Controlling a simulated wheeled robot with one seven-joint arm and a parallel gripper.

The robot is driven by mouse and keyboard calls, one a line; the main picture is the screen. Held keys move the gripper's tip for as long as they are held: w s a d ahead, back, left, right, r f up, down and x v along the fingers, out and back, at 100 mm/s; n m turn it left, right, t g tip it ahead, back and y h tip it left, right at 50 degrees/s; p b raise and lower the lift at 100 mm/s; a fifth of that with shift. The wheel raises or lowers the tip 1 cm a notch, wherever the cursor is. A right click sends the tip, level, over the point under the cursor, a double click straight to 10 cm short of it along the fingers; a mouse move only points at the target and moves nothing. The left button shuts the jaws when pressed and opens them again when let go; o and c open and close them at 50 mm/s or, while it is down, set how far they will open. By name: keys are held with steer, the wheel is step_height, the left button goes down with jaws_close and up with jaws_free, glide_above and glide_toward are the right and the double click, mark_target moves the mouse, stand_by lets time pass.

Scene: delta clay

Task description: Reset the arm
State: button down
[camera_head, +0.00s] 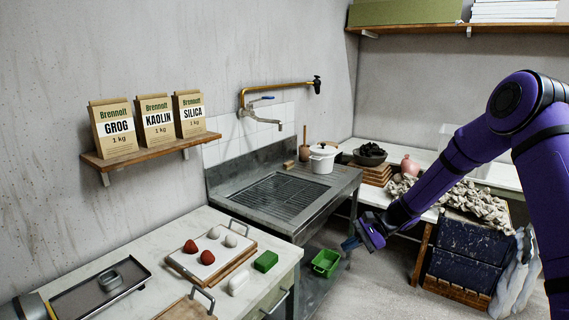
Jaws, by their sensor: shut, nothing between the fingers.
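My arm (456,165) is purple with black joints and comes in from the right edge. It bends at a high elbow and reaches down and to the left. My gripper (350,243) is at its end, in front of the sink unit's right side and above the floor. The gripper is small in this view; it is shut and holds nothing. It looks clear of the worktop, though its exact distance from the sink unit is hard to judge.
A sink unit (225,199) bears a white pot (322,162). A green crate (326,263) is low beneath my gripper. The left worktop (130,240) carries a board with red and white lumps. A stone-laden bench (428,212) stands behind my forearm. Grey floor (385,295) is open below.

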steer(key=s+d+r+n+t+h, duration=0.1)
steer(key=s+d+r+n+h, duration=0.2)
steer(key=s+r, duration=0.65)
steer(key=s+d+r+n+h, duration=0.1)
steer(key=s+r+n+h, duration=0.25)
steer(key=s+r, duration=0.65)
steer(key=s+d+r+n+t+h, duration=0.1)
steer(key=s+d+r, duration=0.3)
steer(key=s, duration=0.5)
steer(key=s+d+r+n+t+h, duration=0.2)
steer(key=s+d+r+t+h, duration=0.1)
steer(key=s+r, duration=0.4)
steer(key=shift+s+d+r+t+h, duration=0.15)
steer(key=shift+s+d+t+h, duration=0.25)
steer(key=shift+s+t+h, duration=0.45)
steer(key=shift+a, duration=0.1)
